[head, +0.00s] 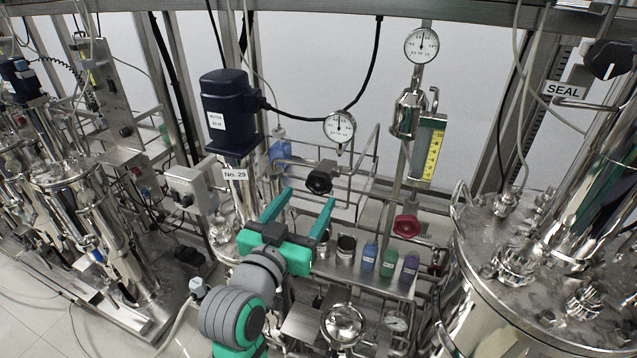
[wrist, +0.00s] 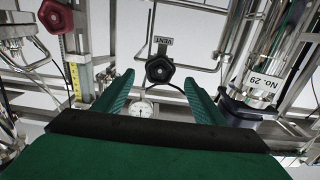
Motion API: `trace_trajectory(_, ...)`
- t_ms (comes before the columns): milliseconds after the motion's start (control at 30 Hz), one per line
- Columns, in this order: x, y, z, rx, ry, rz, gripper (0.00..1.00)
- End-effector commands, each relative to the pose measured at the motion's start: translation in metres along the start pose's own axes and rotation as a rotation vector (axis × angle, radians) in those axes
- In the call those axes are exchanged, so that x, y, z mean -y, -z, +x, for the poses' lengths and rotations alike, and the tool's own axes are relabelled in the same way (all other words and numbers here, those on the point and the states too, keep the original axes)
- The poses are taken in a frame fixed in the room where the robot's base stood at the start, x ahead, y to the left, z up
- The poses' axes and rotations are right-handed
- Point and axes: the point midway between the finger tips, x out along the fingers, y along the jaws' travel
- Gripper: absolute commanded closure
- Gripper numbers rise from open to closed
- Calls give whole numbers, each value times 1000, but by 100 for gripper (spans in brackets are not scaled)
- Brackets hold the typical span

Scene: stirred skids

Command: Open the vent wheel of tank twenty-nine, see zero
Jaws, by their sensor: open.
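The vent wheel is a black lobed handwheel (head: 319,181) on thin pipework right of the tank's "No. 29" plate (head: 235,174). In the wrist view the black wheel (wrist: 159,69) shows under an upside-down "VENT" tag (wrist: 161,47). My gripper (head: 307,201) is open and empty, its green fingers pointing toward the wheel. In the wrist view the wheel lies between the fingertips (wrist: 158,80) in the picture, but seems beyond them; no contact shows. A round white gauge (head: 340,127) sits above the wheel; it also shows in the wrist view (wrist: 142,108). Its reading is too small to tell.
A red handwheel (head: 407,226) is to the right. A dark blue motor (head: 229,108) stands at the left. Blue, green and purple bottles (head: 388,263) stand on a shelf below. A second gauge (head: 421,46) is higher up. Thin pipes surround the vent wheel.

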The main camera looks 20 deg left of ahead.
Motion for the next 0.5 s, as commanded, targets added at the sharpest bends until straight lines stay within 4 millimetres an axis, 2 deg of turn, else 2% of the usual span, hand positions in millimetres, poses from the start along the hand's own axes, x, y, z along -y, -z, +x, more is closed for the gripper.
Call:
trace_trajectory(100, 0, 0, 23, 1, -2, 0, 36)
trace_trajectory(300, 0, 0, 54, 0, -1, 0, 36)
trace_trajectory(500, -1, 0, 72, -1, -1, -1, 36)
